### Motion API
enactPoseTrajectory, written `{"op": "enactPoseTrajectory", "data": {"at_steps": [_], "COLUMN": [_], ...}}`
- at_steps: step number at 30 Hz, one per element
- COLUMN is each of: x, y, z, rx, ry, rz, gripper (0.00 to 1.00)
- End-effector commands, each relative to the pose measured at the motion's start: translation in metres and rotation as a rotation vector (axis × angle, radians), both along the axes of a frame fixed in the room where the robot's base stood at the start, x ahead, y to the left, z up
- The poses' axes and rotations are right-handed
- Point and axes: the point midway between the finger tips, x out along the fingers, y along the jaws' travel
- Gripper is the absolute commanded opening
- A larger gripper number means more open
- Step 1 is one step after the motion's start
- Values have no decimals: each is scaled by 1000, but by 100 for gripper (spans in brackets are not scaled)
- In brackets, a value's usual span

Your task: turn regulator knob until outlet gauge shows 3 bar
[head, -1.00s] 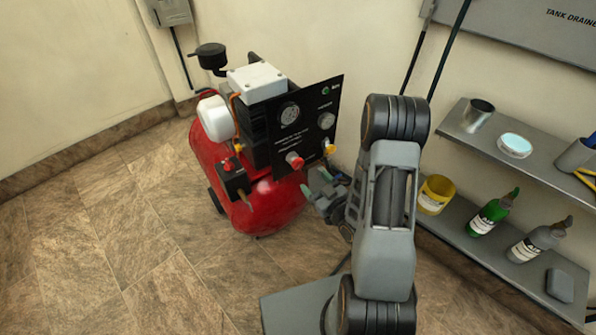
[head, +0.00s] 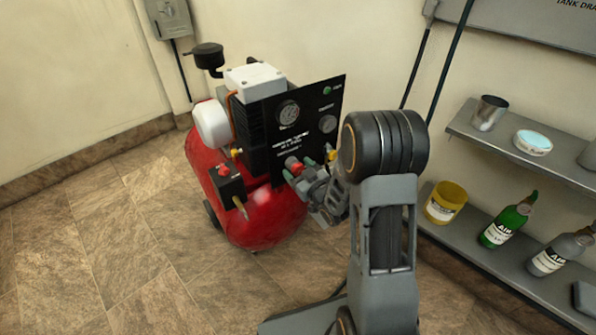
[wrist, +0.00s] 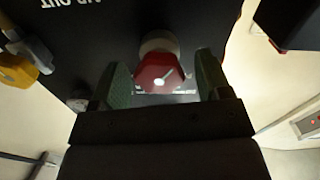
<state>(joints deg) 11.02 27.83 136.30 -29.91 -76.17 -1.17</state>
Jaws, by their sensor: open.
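The red regulator knob (head: 292,162) sits low on the black panel (head: 318,98) of the compressor. In the wrist view the knob (wrist: 160,72) lies between my two green-padded fingers, with a visible gap on each side. My gripper (wrist: 164,75) is open around or just in front of it; I cannot tell the exact depth. In the head view my gripper (head: 298,172) is at the panel's lower edge. A round gauge (head: 288,114) is above the knob; its needle is too small to read, and I cannot tell if it is the outlet gauge.
The red compressor tank (head: 262,215) stands below the panel. A yellow fitting (wrist: 17,72) is beside the knob in the wrist view. Shelves at right hold a yellow tub (head: 445,203) and a green bottle (head: 507,225). The floor at left is clear.

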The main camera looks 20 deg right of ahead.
Motion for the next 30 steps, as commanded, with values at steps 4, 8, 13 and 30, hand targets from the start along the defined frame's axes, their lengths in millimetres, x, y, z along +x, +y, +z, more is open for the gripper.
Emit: {"op": "enactPoseTrajectory", "data": {"at_steps": [4,8,13,30], "x": [1,0,0,0], "y": [0,0,0,1], "z": [0,0,0,-2], "rx": [0,0,0,-28], "ry": [0,0,0,-9], "rz": [0,0,1,1], "gripper": [71,70,53,22]}}
